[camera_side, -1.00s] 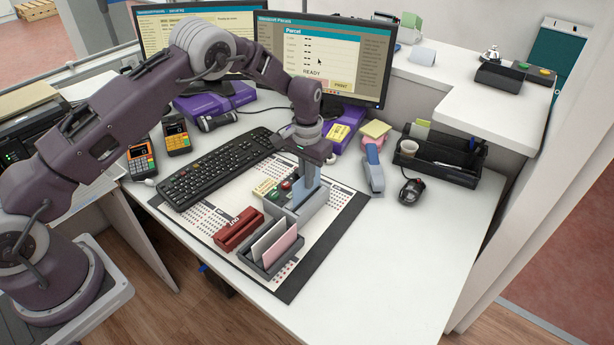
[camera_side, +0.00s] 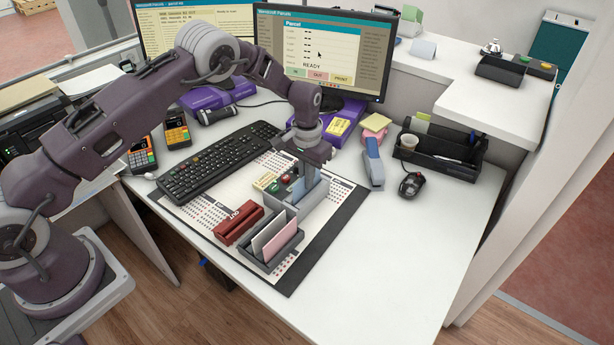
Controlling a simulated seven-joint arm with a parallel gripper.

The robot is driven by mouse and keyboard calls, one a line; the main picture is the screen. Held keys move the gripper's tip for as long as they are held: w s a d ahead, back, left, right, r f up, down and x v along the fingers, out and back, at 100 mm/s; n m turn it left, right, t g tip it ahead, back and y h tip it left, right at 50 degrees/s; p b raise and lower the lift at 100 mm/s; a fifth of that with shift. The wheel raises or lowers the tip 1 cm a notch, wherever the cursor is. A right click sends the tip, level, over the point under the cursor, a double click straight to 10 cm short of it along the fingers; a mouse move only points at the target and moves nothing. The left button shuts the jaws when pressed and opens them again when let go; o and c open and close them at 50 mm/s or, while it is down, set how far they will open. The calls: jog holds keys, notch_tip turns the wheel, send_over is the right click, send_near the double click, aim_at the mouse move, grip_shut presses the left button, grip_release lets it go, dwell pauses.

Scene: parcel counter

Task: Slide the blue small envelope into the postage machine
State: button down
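The blue small envelope (camera_side: 312,187) stands upright, directly under my gripper (camera_side: 304,172). Its lower part is hidden in the grey postage machine (camera_side: 297,212), so it is in the machine's slot. The machine has a red button and a green button on its left side. My gripper points down close above the machine, and the top of the envelope is between its fingers. The fingers are small and partly hidden by my wrist.
A dark holder (camera_side: 270,257) with a white and a pink envelope stands in front of the machine. A red block (camera_side: 238,226) is to its left. A keyboard (camera_side: 218,160), blue stapler (camera_side: 373,165) and mouse (camera_side: 411,185) are around. The right front counter is clear.

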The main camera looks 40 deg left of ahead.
jog(key=shift+f, duration=0.6)
jog(key=c, duration=1.6)
grip_release()
jog(key=shift+r, duration=0.1)
notch_tip(320, 180, up, 7)
jog(key=shift+f, duration=0.1)
